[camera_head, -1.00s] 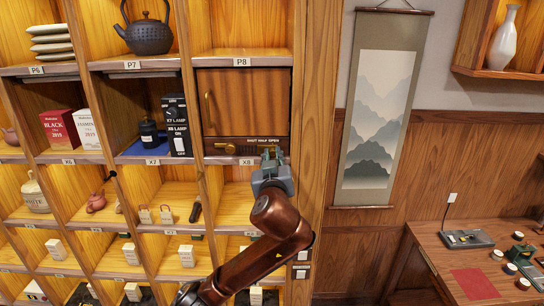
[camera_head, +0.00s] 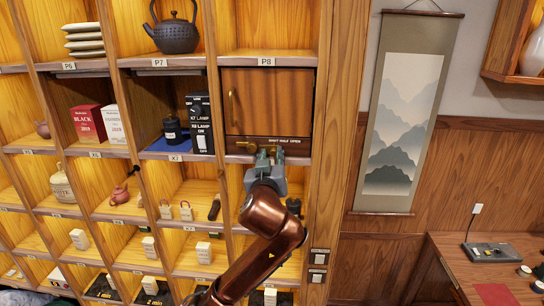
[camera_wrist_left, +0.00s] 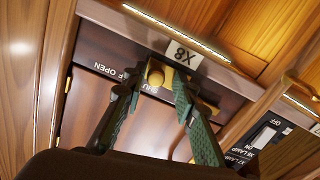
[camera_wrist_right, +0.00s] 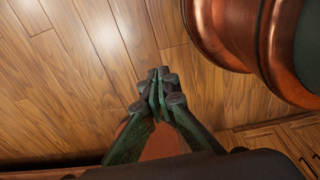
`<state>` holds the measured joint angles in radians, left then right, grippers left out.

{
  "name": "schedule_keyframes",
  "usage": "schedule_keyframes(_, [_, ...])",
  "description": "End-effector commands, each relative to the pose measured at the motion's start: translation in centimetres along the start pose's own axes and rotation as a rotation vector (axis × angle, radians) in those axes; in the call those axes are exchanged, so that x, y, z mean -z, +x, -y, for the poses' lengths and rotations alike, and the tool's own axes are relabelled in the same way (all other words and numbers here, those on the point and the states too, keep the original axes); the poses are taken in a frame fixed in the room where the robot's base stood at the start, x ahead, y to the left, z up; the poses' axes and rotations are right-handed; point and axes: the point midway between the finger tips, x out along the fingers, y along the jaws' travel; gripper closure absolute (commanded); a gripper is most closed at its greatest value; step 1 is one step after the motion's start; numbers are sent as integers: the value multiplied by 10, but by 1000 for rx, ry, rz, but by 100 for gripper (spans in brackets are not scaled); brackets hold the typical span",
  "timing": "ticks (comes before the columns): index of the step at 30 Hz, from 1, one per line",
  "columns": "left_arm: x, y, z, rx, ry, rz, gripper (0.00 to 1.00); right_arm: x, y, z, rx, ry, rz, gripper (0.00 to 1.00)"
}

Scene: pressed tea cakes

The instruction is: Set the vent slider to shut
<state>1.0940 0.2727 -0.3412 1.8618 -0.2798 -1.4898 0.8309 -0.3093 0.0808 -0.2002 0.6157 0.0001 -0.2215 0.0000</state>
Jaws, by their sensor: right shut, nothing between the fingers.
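The vent slider is a brass piece (camera_head: 245,147) with a round knob in the dark strip under the P8 cabinet door. The strip (camera_head: 304,148) is marked SHUT, HALF, OPEN from left to right. In the left wrist view, the knob (camera_wrist_left: 155,74) sits beside the SHUT lettering; my fingers cover part of the label. My left gripper (camera_head: 265,153) is open, with its fingers on either side of the knob; it also shows in the left wrist view (camera_wrist_left: 156,88). I cannot tell whether they touch it. My right gripper (camera_wrist_right: 155,82) is shut and empty over the wooden floor.
The cabinet door (camera_head: 270,100) above the strip is closed, with a brass handle. A black lamp box (camera_head: 201,122) stands in the compartment to its left. A hanging scroll (camera_head: 402,115) is on the wall to the right. A low desk (camera_head: 440,262) stands at lower right.

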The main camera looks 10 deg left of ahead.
Motion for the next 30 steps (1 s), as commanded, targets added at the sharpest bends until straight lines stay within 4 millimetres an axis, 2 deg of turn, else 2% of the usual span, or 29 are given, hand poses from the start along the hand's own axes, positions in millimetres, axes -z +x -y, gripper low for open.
schedule_keyframes(10, [0, -1, -1, -2, 0, 0, 67, 16, 1, 0, 0, -3, -20, 100])
schedule_keyframes(14, [0, -10, -2, -4, -1, 0, 67, 14, 0, -1, -1, -3, -18, 100])
schedule_keyframes(17, [0, -26, -2, -5, -1, 0, 67, 13, 0, -1, 0, -3, -17, 100])
schedule_keyframes(24, [0, -76, -2, -6, -2, 0, 67, 12, 0, 0, 0, -2, -15, 100])
schedule_keyframes(30, [0, -108, -1, -3, -1, -1, 67, 12, 0, 0, 0, -2, -15, 100])
